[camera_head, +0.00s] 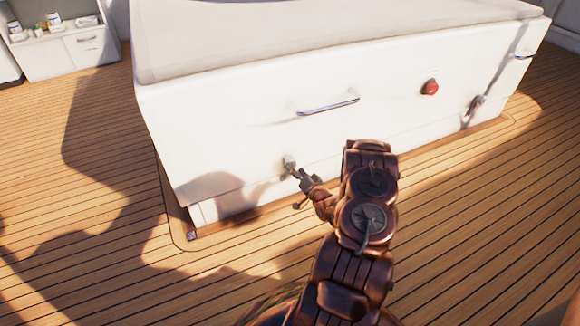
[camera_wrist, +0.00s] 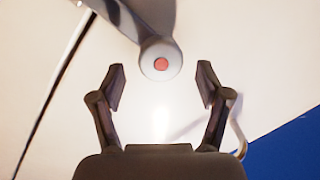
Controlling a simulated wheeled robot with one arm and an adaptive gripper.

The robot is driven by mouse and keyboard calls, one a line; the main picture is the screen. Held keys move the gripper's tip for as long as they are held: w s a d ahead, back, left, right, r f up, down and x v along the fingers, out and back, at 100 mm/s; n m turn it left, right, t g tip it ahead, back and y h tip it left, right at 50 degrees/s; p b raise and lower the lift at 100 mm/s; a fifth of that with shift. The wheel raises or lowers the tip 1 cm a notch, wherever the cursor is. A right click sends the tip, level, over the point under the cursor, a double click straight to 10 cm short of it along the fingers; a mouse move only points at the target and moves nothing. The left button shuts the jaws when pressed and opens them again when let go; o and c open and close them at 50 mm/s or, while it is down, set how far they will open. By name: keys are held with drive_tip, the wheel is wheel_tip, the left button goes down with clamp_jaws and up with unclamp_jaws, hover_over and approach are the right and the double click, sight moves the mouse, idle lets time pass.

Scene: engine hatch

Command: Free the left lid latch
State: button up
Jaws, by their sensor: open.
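The left lid latch (camera_head: 289,162) is a small grey metal fitting low on the white front of the engine box, partly hidden by my gripper (camera_head: 299,181). In the wrist view a latch (camera_wrist: 150,50) shows as a dark grey lever running up from a pale round end with a red-pink centre. My gripper (camera_wrist: 160,78) is open, with one finger on each side below that round end. Nothing is held. The fingers look apart from the latch; the exact depth gap cannot be told. The lid (camera_head: 300,35) lies on the box.
The box front (camera_head: 225,130) carries a metal handle (camera_head: 328,105), a red button (camera_head: 430,87) and a second latch (camera_head: 474,106) at right. Planked deck (camera_head: 90,160) is open at left and in front. A white cabinet (camera_head: 75,55) stands at the far left.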

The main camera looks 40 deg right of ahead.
drive_tip(key=shift+b+x, duration=0.55)
drive_tip(key=shift+x, duration=1.5)
drive_tip(key=c, duration=1.2)
